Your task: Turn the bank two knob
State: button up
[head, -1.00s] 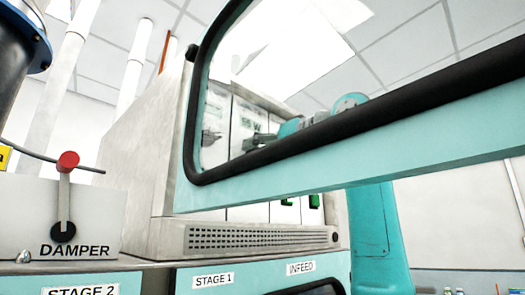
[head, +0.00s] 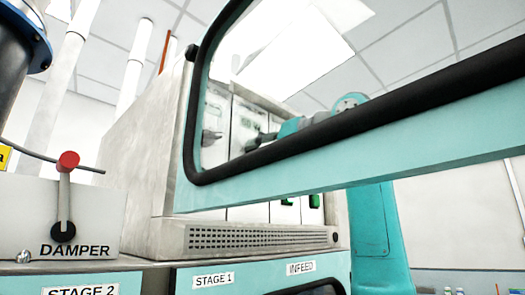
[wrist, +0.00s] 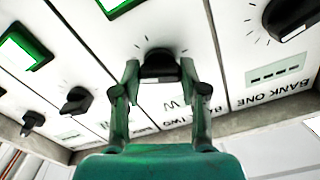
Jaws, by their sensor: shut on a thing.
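The bank two knob (wrist: 158,65) is a black round knob on a white panel, at the upper middle of the wrist view. Tick marks show around it, and the upside-down label BANK TWO is partly hidden behind a finger. My gripper (wrist: 159,70) is shut on this knob, with one green finger on each side. In the head view, my gripper (head: 262,139) shows small and blurred through the raised window, at the panel.
The bank one knob (wrist: 290,18) is on the adjacent panel at right. Another black knob (wrist: 76,100) and a green-lit switch (wrist: 25,48) are at left. The raised teal-framed window (head: 400,155) stands before my arm. A red-tipped damper lever (head: 67,162) is at left.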

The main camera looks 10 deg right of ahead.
jog(key=shift+m, duration=3.6)
jog(key=o, duration=1.1)
jog(key=shift+o, duration=0.2)
jog(key=shift+s+d, duration=0.1)
jog(key=v, duration=1.1)
jog(key=shift+s+d, duration=0.2)
jog(key=shift+s, duration=0.1)
